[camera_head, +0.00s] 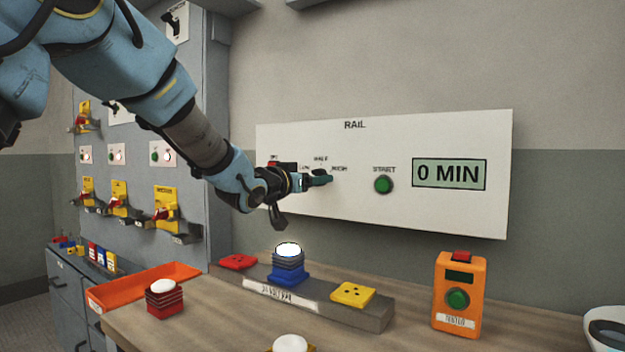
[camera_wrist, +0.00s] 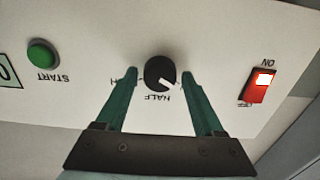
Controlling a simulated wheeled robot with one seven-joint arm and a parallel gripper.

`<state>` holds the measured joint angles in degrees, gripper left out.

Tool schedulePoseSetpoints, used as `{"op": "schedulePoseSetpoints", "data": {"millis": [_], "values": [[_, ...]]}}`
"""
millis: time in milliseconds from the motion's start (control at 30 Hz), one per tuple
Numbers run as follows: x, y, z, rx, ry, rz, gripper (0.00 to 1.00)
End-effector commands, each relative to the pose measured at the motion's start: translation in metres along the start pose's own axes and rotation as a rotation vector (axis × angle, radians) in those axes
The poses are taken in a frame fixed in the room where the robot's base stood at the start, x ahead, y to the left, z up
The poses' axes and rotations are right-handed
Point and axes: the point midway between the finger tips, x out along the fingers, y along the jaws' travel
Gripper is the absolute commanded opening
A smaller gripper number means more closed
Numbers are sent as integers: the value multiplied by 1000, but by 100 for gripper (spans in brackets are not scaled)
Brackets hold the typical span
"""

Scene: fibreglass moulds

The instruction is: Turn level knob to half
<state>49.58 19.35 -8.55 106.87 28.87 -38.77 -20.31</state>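The level knob (camera_wrist: 158,71) is round and black on the white RAIL panel (camera_head: 445,215). Its white pointer mark slants to the lower right in the wrist view, off to the right of the upside-down HALF label (camera_wrist: 159,98). My gripper (camera_wrist: 159,74) is open, its green fingertips on either side of the knob with a small gap at each side. The LOW label is hidden behind the right finger; part of the HIGH label shows by the left one. In the head view my gripper (camera_head: 320,178) is at the panel and hides the knob.
A lit red ON/OFF switch (camera_wrist: 259,86) and a green START button (camera_wrist: 43,53) flank the knob. The display (camera_head: 449,174) reads 0 MIN. Below on the bench (camera_head: 225,330) are a blue block stack (camera_head: 288,272), an orange tester (camera_head: 459,295) and an orange tray (camera_head: 130,288).

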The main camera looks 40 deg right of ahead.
Motion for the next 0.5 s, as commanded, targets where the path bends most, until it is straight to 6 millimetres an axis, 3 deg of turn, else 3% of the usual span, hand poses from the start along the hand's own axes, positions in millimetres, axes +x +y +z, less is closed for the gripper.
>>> {"op": "schedulePoseSetpoints", "data": {"millis": [67,500], "values": [[0,0,0,0,0,0,60],[0,0,0,0,0,0,10]]}}
